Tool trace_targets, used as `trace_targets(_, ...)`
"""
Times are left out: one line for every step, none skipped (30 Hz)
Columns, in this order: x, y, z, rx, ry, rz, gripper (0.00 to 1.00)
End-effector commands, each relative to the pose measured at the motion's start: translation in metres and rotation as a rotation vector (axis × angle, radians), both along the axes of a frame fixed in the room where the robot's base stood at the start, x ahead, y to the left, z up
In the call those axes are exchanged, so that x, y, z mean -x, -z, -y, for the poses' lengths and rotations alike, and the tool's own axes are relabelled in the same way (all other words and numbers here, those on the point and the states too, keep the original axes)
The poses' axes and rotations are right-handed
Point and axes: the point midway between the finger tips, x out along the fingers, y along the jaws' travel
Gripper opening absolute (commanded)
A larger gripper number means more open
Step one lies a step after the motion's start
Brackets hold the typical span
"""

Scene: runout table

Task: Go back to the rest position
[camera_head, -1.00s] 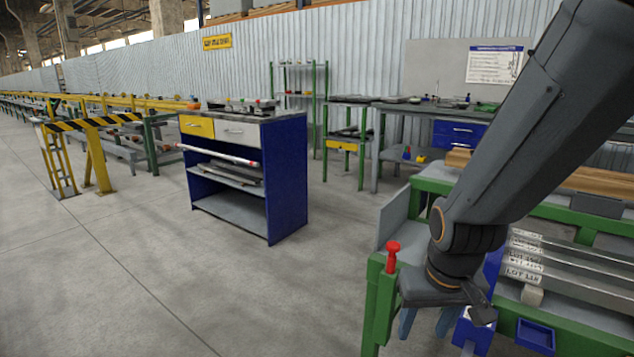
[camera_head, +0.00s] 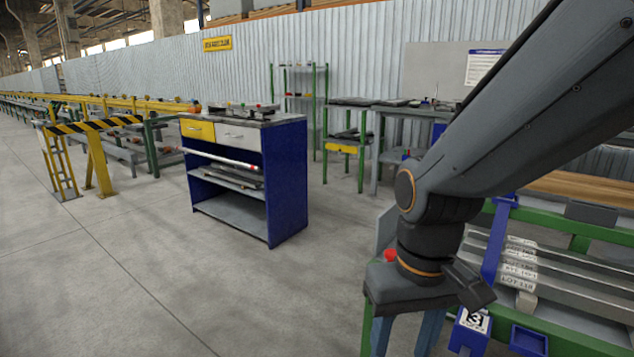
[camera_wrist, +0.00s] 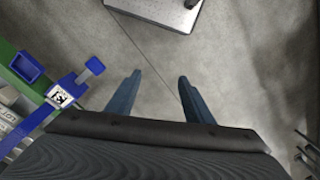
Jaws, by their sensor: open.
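In the head view the fingertips run out of the bottom edge.
A small blue tray (camera_head: 528,341) sits at the front. A blue cabinet (camera_head: 287,180) stands left, with open floor (camera_head: 130,270) around it.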

Motion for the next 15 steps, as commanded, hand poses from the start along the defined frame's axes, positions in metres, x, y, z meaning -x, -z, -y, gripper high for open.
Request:
trace_targets(0.001, -0.007, 0.004, 0.002, 0.011, -0.002, 0.47)
trace_targets(0.001, -0.009, 0.005, 0.004, 0.017, -0.003, 0.47)
trace_targets(0.001, -0.012, 0.008, 0.005, 0.024, -0.003, 0.47)
trace_targets(0.0, -0.015, 0.01, 0.007, 0.031, -0.003, 0.47)
trace_targets(0.0, -0.018, 0.013, 0.009, 0.039, -0.002, 0.47)
trace_targets(0.0, -0.021, 0.016, 0.011, 0.047, -0.003, 0.47)
trace_targets(0.0, -0.025, 0.019, 0.014, 0.056, -0.005, 0.47)
trace_targets(0.0, -0.028, 0.023, 0.015, 0.066, -0.004, 0.47)
trace_targets(0.001, -0.034, 0.027, 0.018, 0.078, -0.005, 0.47)
trace_targets(0.001, -0.038, 0.031, 0.021, 0.088, -0.006, 0.47)
trace_targets(0.001, -0.042, 0.035, 0.023, 0.099, -0.005, 0.47)
trace_targets(0.002, -0.047, 0.041, 0.027, 0.111, -0.007, 0.47)
trace_targets(0.002, -0.05, 0.044, 0.028, 0.121, -0.007, 0.47)
trace_targets(0.002, -0.053, 0.048, 0.03, 0.13, -0.007, 0.47)
trace_targets(0.003, -0.056, 0.052, 0.032, 0.141, -0.008, 0.47)
